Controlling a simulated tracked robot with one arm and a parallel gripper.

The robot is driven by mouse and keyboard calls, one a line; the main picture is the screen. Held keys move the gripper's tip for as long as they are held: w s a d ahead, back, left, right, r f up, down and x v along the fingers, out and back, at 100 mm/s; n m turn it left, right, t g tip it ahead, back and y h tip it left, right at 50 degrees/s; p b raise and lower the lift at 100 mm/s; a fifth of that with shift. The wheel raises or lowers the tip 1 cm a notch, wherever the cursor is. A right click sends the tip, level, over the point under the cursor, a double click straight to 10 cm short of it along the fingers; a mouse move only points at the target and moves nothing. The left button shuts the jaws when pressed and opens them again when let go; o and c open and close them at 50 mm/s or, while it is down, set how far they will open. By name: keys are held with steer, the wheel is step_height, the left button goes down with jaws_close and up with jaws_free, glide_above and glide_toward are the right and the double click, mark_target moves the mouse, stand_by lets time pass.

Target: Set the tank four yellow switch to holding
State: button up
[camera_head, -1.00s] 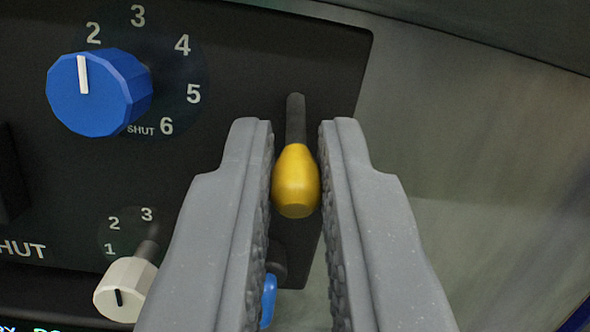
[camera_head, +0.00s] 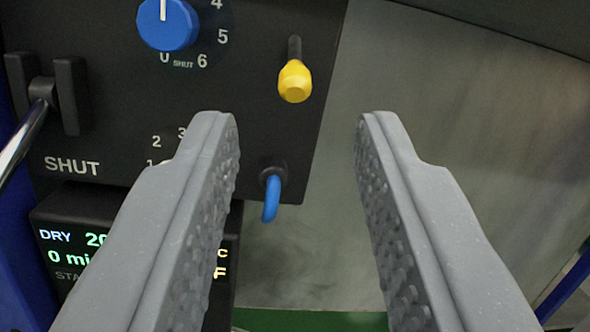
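The yellow switch (camera_head: 294,82) is on the right part of the black panel (camera_head: 120,100), a yellow knob on a dark stem. The stem shows above the knob, so the knob hangs toward the lower side in the picture. My gripper (camera_head: 296,125) is open and empty, its two grey fingers wide apart. The switch shows beyond and above the fingertips, apart from both. Any label naming the tank or the switch positions is not readable here.
A blue rotary knob (camera_head: 168,24) is at the panel's top. A blue hooked lever (camera_head: 271,198) shows between the fingers. A metal lever (camera_head: 30,125) stands at the left by the word SHUT. A lit display (camera_head: 75,245) is below. Right of the panel is a plain grey surface.

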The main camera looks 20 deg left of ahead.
steer(key=v, duration=0.8)
steer(key=shift+s+f+p, duration=0.15)
steer(key=shift+f+p, duration=0.1)
steer(key=shift+p, duration=0.2)
steer(key=shift+r, duration=0.1)
steer(key=w+d+r+h, duration=0.1)
steer(key=w+r+h, duration=0.1)
steer(key=w+r, duration=0.35)
steer(key=w+d+r+h+p, duration=0.1)
steer(key=w+r+h, duration=0.15)
steer(key=r, duration=0.55)
steer(key=w+d+r+h, duration=0.1)
steer(key=w+r+h, duration=0.2)
steer(key=r, duration=0.4)
step_height(320, 180, up, 13)
steer(key=m+h, duration=0.2)
steer(key=h, duration=0.1)
steer(key=s+a+r+m+h, duration=0.25)
steer(key=s+r, duration=0.35)
steer(key=r, duration=0.5)
steer(key=s+a+r+m+g+y+p, duration=0.1)
steer(key=s+a+r, duration=0.4)
steer(key=s, duration=0.5)
steer(key=s+a+r+m+g+y, duration=0.1)
steer(key=s+a+r+m+y, duration=0.1)
steer(key=s+a+r, duration=0.4)
steer(key=s+r, duration=0.3)
steer(key=s, duration=0.1)
steer(key=shift+r+p, duration=0.3)
steer(key=shift+p, duration=0.05)
